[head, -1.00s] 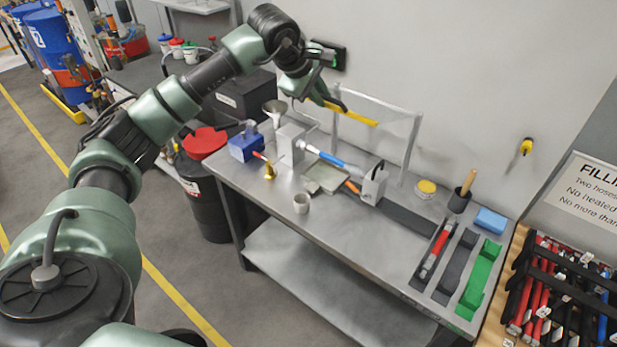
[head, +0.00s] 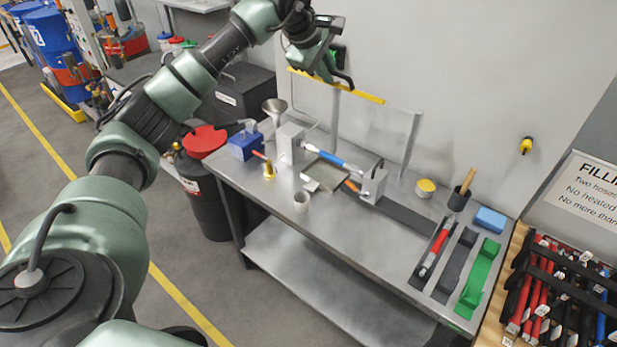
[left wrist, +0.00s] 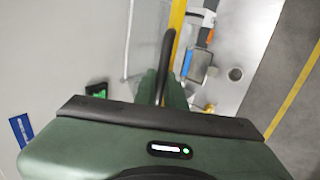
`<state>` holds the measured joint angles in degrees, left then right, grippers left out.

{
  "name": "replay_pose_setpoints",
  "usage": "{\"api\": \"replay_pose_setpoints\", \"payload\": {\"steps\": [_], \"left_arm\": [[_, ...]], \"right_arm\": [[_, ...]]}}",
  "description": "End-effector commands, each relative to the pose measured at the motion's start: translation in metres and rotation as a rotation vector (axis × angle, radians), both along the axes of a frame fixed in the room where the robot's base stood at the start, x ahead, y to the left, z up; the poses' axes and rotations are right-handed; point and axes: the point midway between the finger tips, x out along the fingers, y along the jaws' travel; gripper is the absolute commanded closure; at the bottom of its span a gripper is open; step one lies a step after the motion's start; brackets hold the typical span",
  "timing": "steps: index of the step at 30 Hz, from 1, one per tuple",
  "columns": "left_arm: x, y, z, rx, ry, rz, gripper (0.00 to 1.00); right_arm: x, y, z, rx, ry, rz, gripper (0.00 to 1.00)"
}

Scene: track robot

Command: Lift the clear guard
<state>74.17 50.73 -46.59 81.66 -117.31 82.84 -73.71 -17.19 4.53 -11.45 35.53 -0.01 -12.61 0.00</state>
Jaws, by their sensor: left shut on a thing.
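The clear guard (head: 368,97) is a see-through panel with a yellow bar along its edge, in front of the wall at the back of the steel bench. Its bar stands high, close to the top of the frame's upright posts. My left gripper (head: 343,80) is at the bar and shut on it, near its middle. The left wrist view shows the yellow bar (left wrist: 178,15) beside a dark finger; the grip itself is partly hidden by the gripper body. My right gripper is not in view.
Tool holders and a green block (head: 480,278) stand at the right.

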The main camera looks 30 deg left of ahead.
Motion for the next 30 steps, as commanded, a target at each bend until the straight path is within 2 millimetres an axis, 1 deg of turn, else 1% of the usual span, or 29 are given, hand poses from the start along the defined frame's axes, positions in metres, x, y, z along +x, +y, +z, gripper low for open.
{"api": "replay_pose_setpoints", "payload": {"steps": [21, 24, 30], "left_arm": [[0.041, -0.004, 0.046, -0.001, -0.002, -0.001, 1.0], [0.044, -0.004, 0.051, 0.0, -0.002, 0.0, 1.0], [0.045, -0.004, 0.052, 0.0, -0.002, -0.001, 1.0]], "right_arm": [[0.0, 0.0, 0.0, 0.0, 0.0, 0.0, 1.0], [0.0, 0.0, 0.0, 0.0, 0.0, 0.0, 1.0], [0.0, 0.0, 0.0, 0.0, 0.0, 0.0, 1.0]]}}
